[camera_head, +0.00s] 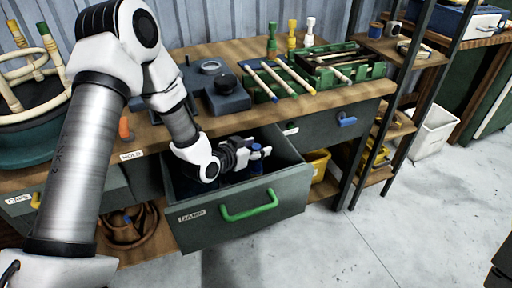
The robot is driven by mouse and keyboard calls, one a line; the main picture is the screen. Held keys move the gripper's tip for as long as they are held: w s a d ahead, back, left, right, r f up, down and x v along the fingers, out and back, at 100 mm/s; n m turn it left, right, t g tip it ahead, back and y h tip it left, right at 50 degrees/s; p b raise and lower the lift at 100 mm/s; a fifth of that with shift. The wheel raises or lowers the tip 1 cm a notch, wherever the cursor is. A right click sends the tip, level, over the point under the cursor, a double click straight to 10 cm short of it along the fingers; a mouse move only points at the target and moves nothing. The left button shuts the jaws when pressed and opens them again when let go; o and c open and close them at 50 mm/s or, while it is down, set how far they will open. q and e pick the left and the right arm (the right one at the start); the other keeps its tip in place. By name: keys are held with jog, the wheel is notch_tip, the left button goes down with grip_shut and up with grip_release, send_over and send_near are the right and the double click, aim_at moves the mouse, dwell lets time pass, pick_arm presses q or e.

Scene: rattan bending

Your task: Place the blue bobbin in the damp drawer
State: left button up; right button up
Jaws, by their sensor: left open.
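The damp drawer (285,205), dark green-grey with a bright green handle and a "DAMP" label, is pulled out below the bench top. The blue bobbin (257,167) is upright inside the drawer, its lower part hidden by the drawer front. My left gripper (261,153) is open, reaching into the drawer from the left, with its fingertips at the top of the bobbin. I cannot tell whether they touch it. My right gripper is not in view.
On the bench stand a green bobbin (272,46), a yellow one (291,42) and a white one (309,36), behind a green rack (365,72) with rattan sticks. A dark blue device (226,97) sits left of it. A shelf rack (404,52) stands right; the floor in front is clear.

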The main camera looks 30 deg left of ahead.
pick_arm(q)
jog(key=p+v, duration=0.1)
jog(key=v, duration=0.6)
jog(key=shift+s+r, duration=0.2)
jog(key=shift+s, duration=0.05)
jog(key=shift+a, duration=0.1)
dwell(0.6)
